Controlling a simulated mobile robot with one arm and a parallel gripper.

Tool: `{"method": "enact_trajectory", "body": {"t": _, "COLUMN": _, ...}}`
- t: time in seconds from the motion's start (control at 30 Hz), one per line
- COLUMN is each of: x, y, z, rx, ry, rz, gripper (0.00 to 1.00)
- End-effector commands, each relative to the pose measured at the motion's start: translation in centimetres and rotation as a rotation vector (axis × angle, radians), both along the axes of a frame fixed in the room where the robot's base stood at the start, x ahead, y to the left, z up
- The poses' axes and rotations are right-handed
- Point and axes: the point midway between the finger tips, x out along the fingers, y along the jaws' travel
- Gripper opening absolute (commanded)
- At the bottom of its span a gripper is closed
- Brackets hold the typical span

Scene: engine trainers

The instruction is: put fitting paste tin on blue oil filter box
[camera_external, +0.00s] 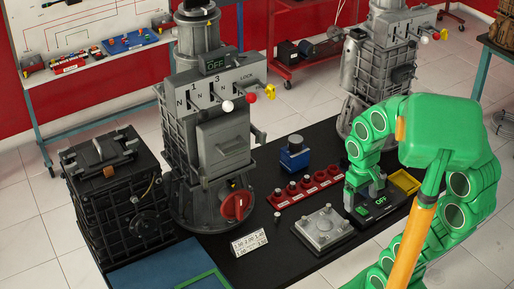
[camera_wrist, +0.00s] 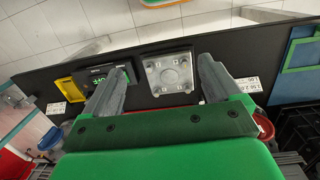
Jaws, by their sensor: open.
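A blue box-like block (camera_external: 294,159) stands on the black table behind the red rack in the external view. It has a dark grey top with a small knob, and it is the only clear candidate for the blue oil filter box. I cannot make out a fitting paste tin in either view. My gripper (camera_wrist: 161,66) is open, its grey fingers spread with nothing held between them. In the external view my gripper (camera_external: 371,187) hangs over the table's right part, by a dark unit with a green OFF display (camera_external: 382,201). That unit also shows in the wrist view (camera_wrist: 108,75).
A silver bolted plate (camera_external: 323,229) lies left of the display unit. A red rack (camera_external: 306,187) holds several small parts. A yellow tray (camera_external: 404,182) sits at right. A tall grey machine (camera_external: 213,140) and a black engine block (camera_external: 115,195) stand left. A number card (camera_external: 249,242) stands in front.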

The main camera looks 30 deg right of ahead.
Motion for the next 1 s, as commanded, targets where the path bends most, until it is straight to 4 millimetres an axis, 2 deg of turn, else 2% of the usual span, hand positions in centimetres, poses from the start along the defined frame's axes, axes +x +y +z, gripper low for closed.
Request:
{"method": "enact_trajectory", "body": {"t": 0.1, "x": -2.9, "y": 1.4, "z": 0.9, "rx": 0.027, "ry": 0.039, "rz": 0.011, "gripper": 0.92}}
{"method": "enact_trajectory", "body": {"t": 0.27, "x": -4.8, "y": 2.4, "z": 1.2, "rx": 0.054, "ry": 0.078, "rz": 0.021, "gripper": 0.92}}
{"method": "enact_trajectory", "body": {"t": 1.0, "x": -5.0, "y": 2.5, "z": 1.2, "rx": 0.056, "ry": 0.085, "rz": 0.022, "gripper": 0.92}}
